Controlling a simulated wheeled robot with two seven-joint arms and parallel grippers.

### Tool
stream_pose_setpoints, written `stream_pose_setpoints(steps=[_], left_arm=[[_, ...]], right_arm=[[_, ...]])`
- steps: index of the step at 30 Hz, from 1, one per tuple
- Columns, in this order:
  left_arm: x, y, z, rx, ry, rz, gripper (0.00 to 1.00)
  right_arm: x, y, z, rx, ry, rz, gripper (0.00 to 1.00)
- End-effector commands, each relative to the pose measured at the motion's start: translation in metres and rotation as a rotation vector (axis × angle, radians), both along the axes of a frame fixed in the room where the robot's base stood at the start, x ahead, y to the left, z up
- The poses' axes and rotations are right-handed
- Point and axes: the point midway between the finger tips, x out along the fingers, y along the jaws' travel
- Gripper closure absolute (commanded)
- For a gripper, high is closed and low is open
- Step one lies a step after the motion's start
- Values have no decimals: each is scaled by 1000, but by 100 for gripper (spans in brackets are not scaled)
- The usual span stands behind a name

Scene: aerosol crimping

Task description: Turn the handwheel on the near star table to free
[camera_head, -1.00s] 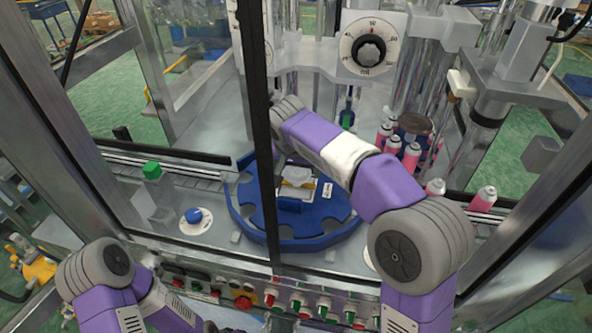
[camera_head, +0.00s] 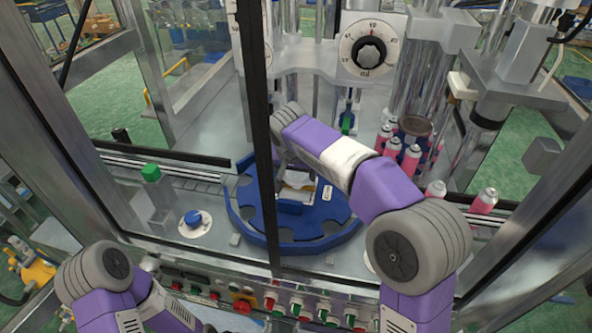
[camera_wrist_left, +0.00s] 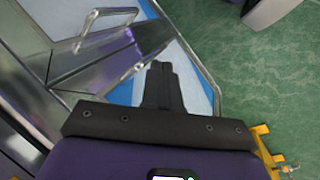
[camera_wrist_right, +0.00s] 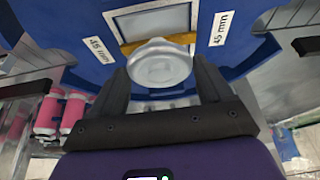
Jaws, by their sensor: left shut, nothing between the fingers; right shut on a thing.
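The near star table is the blue, notched disc (camera_head: 322,222) behind the frame post in the head view. It also shows in the right wrist view (camera_wrist_right: 262,55). There, the round, pale grey handwheel (camera_wrist_right: 160,62) sits between the fingers of my right gripper (camera_wrist_right: 163,76), which is shut on it. In the head view the right arm reaches over the table, and its fingers are hard to make out behind the post and arm. My left gripper (camera_wrist_left: 163,85) is shut and empty, away from the table, over metal framing and floor.
Pink cans (camera_head: 410,160) stand to the right of the star table. A green-topped block (camera_head: 151,173) and a blue knob (camera_head: 194,218) are at left. A row of buttons (camera_head: 297,307) lines the front edge. The dark frame post (camera_head: 262,130) crosses the view.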

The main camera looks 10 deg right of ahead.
Motion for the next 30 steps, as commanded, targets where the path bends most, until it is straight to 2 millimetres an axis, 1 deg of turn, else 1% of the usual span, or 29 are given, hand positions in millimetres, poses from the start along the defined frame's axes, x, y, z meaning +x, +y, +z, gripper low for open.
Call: stream_pose_setpoints(steps=[8,21,30], left_arm=[[0,0,7,0,0,0,100],[0,0,33,0,0,0,100],[0,0,49,0,0,0,100]], right_arm=[[0,-2,1,0,1,123,52],[0,-7,3,2,-1,488,52],[0,-8,3,1,-2,682,52]])
